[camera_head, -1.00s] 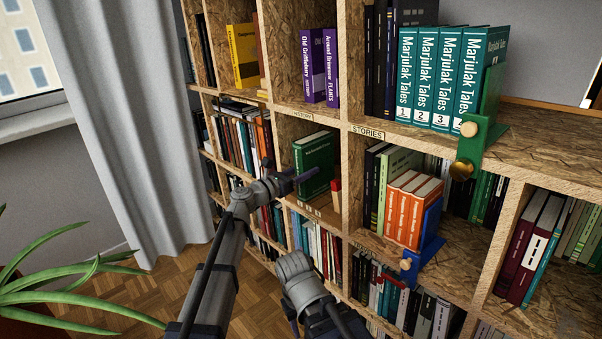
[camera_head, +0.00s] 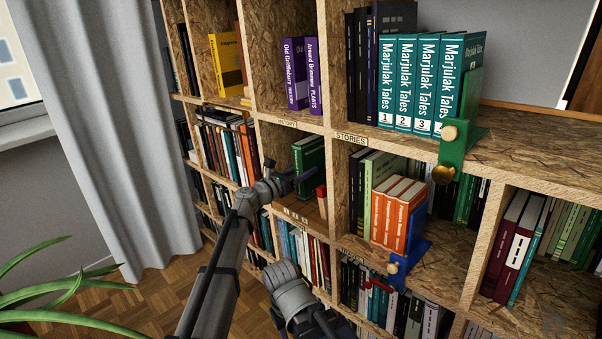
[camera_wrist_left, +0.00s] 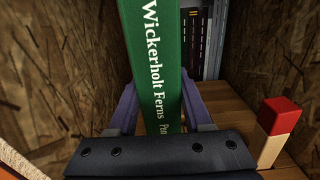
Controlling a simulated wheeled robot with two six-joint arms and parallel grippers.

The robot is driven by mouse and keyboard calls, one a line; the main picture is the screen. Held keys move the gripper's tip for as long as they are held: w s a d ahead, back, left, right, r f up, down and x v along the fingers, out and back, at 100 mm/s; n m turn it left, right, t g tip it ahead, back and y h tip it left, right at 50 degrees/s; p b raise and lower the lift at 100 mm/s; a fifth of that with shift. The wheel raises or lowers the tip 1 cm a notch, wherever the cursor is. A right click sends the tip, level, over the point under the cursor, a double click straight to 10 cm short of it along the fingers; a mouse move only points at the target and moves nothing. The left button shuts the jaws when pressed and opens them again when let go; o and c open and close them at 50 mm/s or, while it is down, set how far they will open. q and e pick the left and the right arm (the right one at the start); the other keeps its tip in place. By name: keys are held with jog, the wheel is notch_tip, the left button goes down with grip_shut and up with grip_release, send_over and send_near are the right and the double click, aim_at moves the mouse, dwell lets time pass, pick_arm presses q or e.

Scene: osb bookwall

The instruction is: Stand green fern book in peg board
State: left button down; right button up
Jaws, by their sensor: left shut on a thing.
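The green fern book (camera_head: 311,156) is in a middle-row compartment of the shelf wall, below the history label. In the left wrist view its spine (camera_wrist_left: 155,55) reads "Wickerholt Ferns" and stands roughly upright, leaning slightly. My left gripper (camera_head: 303,179) reaches into the compartment, its purple fingers shut on the lower part of the book, one on each side (camera_wrist_left: 157,112). A red-topped wooden block (camera_head: 321,198) stands right of the book; it also shows in the wrist view (camera_wrist_left: 277,122).
Wooden uprights flank the compartment closely; the right one (camera_head: 325,150) is near the block. Dark books (camera_wrist_left: 207,40) stand behind the green book. A plant (camera_head: 50,285) is at lower left.

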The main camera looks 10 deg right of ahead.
pick_arm(q)
jog(key=shift+d+f, duration=0.1)
jog(key=shift+f, duration=0.1)
dwell(0.6)
jog(key=shift+c, duration=1.2)
grip_release()
jog(key=v, duration=0.7)
jog(key=shift+s+a, duration=0.25)
jog(key=shift+a, duration=0.05)
